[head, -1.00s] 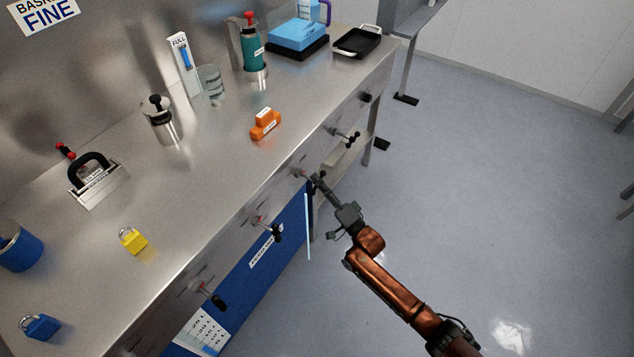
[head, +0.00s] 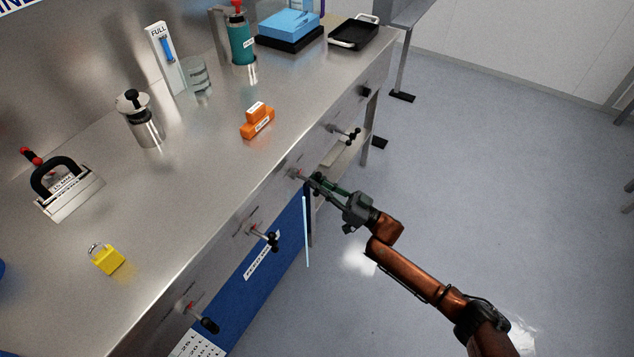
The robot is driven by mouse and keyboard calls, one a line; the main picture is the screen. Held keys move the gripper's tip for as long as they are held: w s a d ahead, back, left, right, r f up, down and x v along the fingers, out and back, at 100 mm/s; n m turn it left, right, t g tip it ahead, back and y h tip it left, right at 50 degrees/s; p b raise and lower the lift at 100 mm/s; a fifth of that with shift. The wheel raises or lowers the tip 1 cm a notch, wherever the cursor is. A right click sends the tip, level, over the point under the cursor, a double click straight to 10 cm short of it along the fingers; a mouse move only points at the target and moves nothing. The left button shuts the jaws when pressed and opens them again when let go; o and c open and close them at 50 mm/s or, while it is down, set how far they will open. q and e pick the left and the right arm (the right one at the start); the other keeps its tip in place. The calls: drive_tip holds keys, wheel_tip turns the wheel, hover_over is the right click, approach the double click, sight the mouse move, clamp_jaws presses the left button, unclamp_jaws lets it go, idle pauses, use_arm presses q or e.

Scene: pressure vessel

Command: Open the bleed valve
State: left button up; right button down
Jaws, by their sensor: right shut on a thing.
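A row of small valves with dark handles runs along the front face of the steel bench. My right gripper (head: 318,184) is at the middle valve (head: 297,174), shut on its handle, which the fingers mostly hide. A clear pale blue tube (head: 306,235) hangs straight down just below this valve. No bleed label is readable, so I cannot tell from lettering which valve is which. My left gripper is not in view.
Other valves stick out nearby: one below left (head: 265,237), one lower left (head: 200,317) and one upper right (head: 346,132). On the bench (head: 215,160) stand an orange block (head: 257,122), a yellow padlock (head: 107,259) and a metal canister (head: 142,120). Floor to the right is clear.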

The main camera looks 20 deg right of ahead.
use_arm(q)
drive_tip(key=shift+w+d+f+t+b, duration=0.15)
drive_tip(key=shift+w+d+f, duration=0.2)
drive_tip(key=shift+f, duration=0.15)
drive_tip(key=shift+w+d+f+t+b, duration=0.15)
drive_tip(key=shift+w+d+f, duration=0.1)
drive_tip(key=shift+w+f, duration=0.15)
use_arm(e)
drive_tip(key=shift+s+a+f+n+g+y, duration=0.2)
drive_tip(key=shift+n+g, duration=0.25)
drive_tip(key=shift+n, duration=0.4)
drive_tip(key=shift+a+f+n+g+y, duration=0.1)
drive_tip(key=shift+n+g+y, duration=0.3)
drive_tip(key=shift+n, duration=0.45)
drive_tip(key=c, duration=2)
unclamp_jaws()
drive_tip(key=shift+r, duration=0.1)
drive_tip(key=shift+d, duration=0.15)
drive_tip(key=shift+r, duration=0.1)
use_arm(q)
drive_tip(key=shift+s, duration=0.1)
use_arm(e)
drive_tip(key=v, duration=1.2)
